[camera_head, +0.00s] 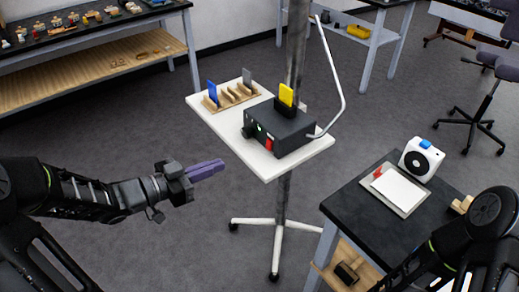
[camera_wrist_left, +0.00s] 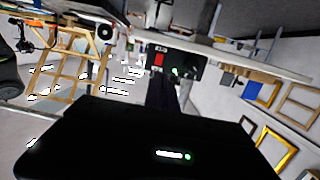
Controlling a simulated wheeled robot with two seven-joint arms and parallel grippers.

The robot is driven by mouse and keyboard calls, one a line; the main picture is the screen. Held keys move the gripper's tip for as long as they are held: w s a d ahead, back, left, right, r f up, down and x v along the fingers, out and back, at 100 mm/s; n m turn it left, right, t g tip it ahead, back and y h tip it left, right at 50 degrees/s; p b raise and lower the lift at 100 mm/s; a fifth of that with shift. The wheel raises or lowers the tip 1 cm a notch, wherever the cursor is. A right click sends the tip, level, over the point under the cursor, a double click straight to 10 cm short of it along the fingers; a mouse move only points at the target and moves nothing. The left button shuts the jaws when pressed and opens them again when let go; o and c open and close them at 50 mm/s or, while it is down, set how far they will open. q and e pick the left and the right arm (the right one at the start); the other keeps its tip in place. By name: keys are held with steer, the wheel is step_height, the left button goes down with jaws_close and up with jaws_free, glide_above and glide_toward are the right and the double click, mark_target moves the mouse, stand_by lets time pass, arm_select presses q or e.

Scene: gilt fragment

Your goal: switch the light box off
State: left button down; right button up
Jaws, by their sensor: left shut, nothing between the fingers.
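The light box appears to be the black box (camera_head: 283,130) on a white stand top. Its front has a dark knob (camera_head: 248,131), a lit green lamp (camera_head: 260,127) and a red switch (camera_head: 269,143). A yellow plate (camera_head: 286,95) stands in its top. The box also shows in the left wrist view (camera_wrist_left: 185,60), with the red switch (camera_wrist_left: 158,61) and green glow. My left gripper (camera_head: 222,166), with purple fingers, is shut and empty, left of the stand and apart from the box. My right gripper is not in view; only part of that arm shows.
A wooden rack (camera_head: 232,97) with blue and grey plates is behind the box. A pale bent tube (camera_head: 341,75) rises at its right, beside a metal pole (camera_head: 296,45). A dark table (camera_head: 345,207) at right bears a white device (camera_head: 417,162). Floor around my left gripper is open.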

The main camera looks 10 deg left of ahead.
mark_target(268, 148)
arm_select(q)
steer(key=x, duration=1.4)
steer(key=shift+p, duration=0.4)
steer(key=shift+f+b, duration=0.2)
steer(key=shift+b, duration=0.2)
steer(key=t+h+b, duration=0.1)
steer(key=b, duration=0.2)
steer(key=f+t+b, duration=0.1)
steer(key=b, duration=0.3)
steer(key=shift+w+d+h, duration=0.1)
steer(key=shift+w+h, duration=0.1)
steer(key=shift+h, duration=0.2)
steer(key=shift+r, duration=0.25)
steer(key=shift+d, duration=0.15)
